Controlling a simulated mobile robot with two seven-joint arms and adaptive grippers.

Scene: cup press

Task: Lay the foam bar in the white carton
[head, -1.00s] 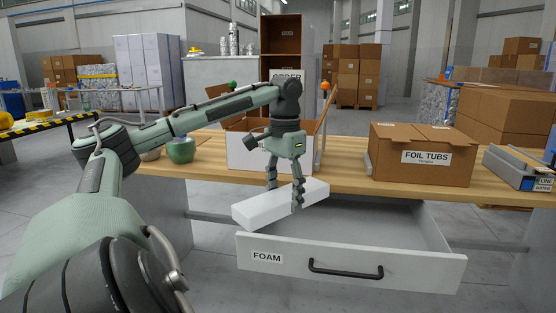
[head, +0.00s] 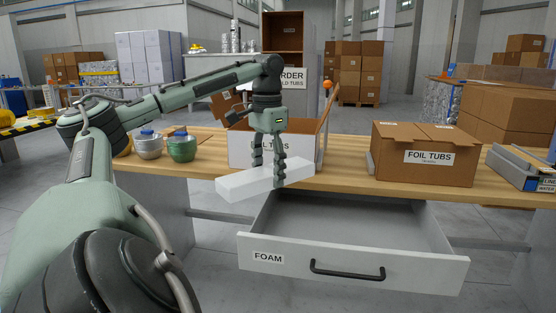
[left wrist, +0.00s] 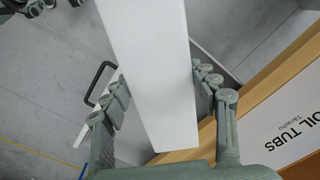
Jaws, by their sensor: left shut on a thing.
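The foam bar (head: 238,187) is a long white block. My left gripper (head: 268,174) is shut on it and holds it level in front of the bench edge, above the open drawer's left part. The bar also fills the middle of the left wrist view (left wrist: 150,60), between the fingers (left wrist: 160,85). The white carton (head: 240,148) stands open on the bench just behind the gripper, its foil tubs label partly covered by the fingers. Its labelled wall shows at the right of the left wrist view (left wrist: 270,135).
The open foam drawer (head: 442,274) juts out below the bench (head: 345,178). A closed brown foil tubs box (head: 392,160) stands to the right. A post with an orange top (head: 327,86) rises beside the carton.

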